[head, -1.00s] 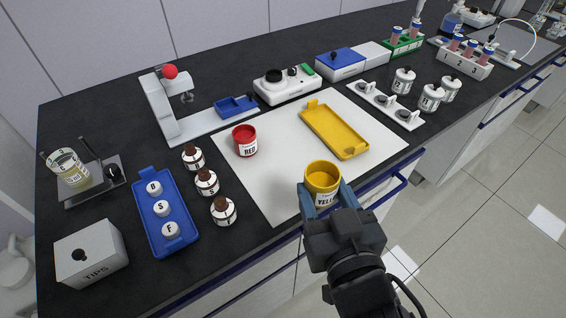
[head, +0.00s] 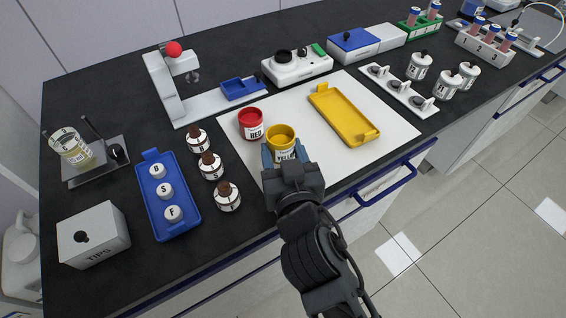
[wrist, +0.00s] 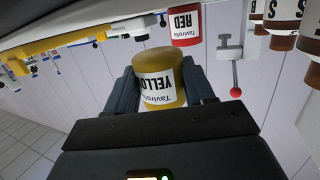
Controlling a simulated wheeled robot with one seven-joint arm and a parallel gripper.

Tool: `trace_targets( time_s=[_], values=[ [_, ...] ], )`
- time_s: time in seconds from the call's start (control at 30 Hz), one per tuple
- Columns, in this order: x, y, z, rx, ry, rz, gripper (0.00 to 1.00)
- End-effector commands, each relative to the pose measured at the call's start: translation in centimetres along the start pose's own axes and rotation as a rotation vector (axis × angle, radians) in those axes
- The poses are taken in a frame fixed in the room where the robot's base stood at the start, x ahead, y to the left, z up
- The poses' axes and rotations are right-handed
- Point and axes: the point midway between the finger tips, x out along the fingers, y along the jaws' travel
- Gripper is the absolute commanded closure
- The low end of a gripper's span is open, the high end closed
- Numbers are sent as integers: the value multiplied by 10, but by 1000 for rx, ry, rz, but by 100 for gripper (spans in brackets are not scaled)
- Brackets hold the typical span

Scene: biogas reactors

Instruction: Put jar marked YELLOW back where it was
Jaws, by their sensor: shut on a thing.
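The yellow jar (head: 281,139), marked YELLOW, is held between the fingers of my gripper (head: 284,160), over the white mat (head: 310,155) in the head view. It also shows in the wrist view (wrist: 158,76), with a finger on each side of it. The head view does not clearly show whether its base touches the mat. The red jar (head: 251,124), marked RED, stands on the mat just behind and left of the yellow jar. It also shows in the wrist view (wrist: 185,24).
A yellow tray (head: 343,114) lies on the mat to the right. Several brown-capped bottles (head: 211,166) stand left of the mat, beside a blue tray (head: 167,196) with white pots. A white rack (head: 399,92) is at the right. The mat's front part is clear.

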Motion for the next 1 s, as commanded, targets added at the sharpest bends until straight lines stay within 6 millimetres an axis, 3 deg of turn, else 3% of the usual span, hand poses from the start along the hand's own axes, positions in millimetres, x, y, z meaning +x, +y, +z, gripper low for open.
trace_targets(
  time_s=[0.23, 0.7, 0.73, 1.0],
  values=[
    [4, 0, 34, -1, -2, 0, 82],
    [5, 0, 40, -1, -1, 0, 82],
    [5, 0, 39, -1, -1, 0, 44],
    [5, 0, 39, -1, -2, 0, 21]
  ],
)
